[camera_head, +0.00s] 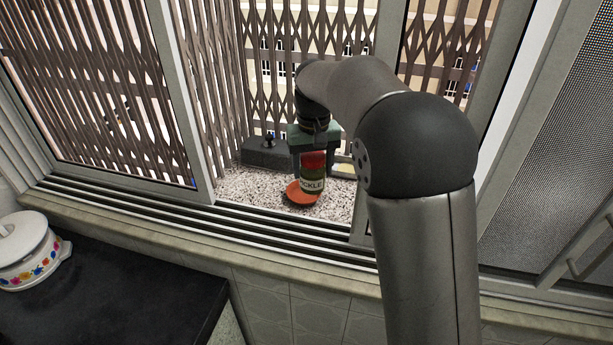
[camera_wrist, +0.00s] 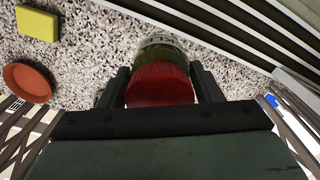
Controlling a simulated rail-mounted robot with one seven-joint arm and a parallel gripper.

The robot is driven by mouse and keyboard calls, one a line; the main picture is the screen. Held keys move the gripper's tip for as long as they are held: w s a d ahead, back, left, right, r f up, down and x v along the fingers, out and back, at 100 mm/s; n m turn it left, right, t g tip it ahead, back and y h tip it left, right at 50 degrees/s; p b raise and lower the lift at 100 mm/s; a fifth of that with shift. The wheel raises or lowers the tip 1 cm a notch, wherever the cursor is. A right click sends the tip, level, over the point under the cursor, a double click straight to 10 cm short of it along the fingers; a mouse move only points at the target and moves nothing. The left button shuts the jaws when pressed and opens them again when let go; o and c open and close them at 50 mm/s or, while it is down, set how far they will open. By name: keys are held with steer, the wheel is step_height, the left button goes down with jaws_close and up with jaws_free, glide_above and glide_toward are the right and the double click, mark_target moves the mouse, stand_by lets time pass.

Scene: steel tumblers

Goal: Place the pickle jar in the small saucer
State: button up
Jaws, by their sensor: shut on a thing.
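The pickle jar (camera_head: 312,173), green with a red lid and pale label, is upright between the fingers of my gripper (camera_head: 311,160). In the wrist view, the red lid (camera_wrist: 160,85) is between the two dark fingers (camera_wrist: 160,90), which are shut on it. In the head view, an orange saucer (camera_head: 294,192) shows on the speckled ledge below and left of the jar, partly covered by it. Whether the jar touches it is unclear. In the wrist view, an orange saucer (camera_wrist: 28,82) lies well left of the jar. I cannot tell whether these are the same saucer.
A dark box (camera_head: 266,154) stands left of my gripper. A yellow block (camera_wrist: 37,24) lies on the ledge. Window frames, rails (camera_head: 220,218) and a folding grille (camera_head: 270,60) surround the ledge. A flowered pot (camera_head: 28,255) stands on the dark counter.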

steer(key=shift+w+a+f+p, duration=0.45)
steer(key=shift+w+f+p, duration=0.15)
steer(key=shift+w+f, duration=1.1)
steer(key=shift+w+a+f+p, duration=0.45)
steer(key=shift+w+f+p, duration=0.2)
steer(key=shift+w+f, duration=1.05)
steer(key=shift+w+a+f+p, duration=0.55)
steer(key=shift+w+f, duration=0.7)
steer(key=shift+f, duration=0.85)
steer(key=shift+d+f, duration=0.1)
steer(key=o, duration=0.8)
steer(key=shift+f, duration=0.15)
steer(key=o, duration=0.5)
steer(key=shift+c, duration=0.2)
step_height(320, 180, up, 12)
steer(key=b, duration=0.1)
steer(key=shift+r, duration=0.25)
